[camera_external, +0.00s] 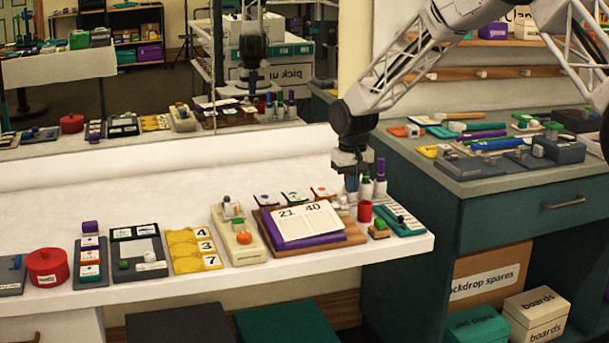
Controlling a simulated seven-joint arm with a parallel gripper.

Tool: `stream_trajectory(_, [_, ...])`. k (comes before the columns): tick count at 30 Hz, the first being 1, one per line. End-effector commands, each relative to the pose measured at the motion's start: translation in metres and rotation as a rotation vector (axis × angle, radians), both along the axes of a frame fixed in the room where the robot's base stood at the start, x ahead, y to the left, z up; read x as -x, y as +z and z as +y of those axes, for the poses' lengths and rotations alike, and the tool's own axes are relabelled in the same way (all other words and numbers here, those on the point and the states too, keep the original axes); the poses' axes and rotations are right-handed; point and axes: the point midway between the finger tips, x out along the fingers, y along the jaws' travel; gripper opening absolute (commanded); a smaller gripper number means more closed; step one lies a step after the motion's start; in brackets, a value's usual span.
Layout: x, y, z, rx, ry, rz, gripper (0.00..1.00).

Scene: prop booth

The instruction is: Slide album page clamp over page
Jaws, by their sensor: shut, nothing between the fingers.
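An open album (297,226) with a purple cover and a cream page marked 21 and 40 lies on a wooden board (350,233) on the white shelf. My gripper (352,188) points down just behind the right end of the board. It is shut and empty, with its tips partly lost among nearby items. A small pale piece (342,202) sits at the album's right edge, below the gripper. It may be the page clamp, but it is too small to tell. I cannot tell whether it touches the page.
A cream block with an orange knob (238,236) stands left of the album. Yellow number cards (193,249) lie farther left. A mirror (270,70) backs the shelf.

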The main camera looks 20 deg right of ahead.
Motion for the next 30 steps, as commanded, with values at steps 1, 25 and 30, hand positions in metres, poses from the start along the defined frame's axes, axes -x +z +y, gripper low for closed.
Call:
stream_trajectory(1, [0.000, -0.002, 0.000, 0.000, 0.000, 0.000, 0.00])
stream_trajectory(25, [0.000, -0.024, 0.000, 0.000, 0.000, 0.000, 0.00])
stream_trajectory(30, [0.000, -0.028, 0.000, 0.000, 0.000, 0.000, 0.00])
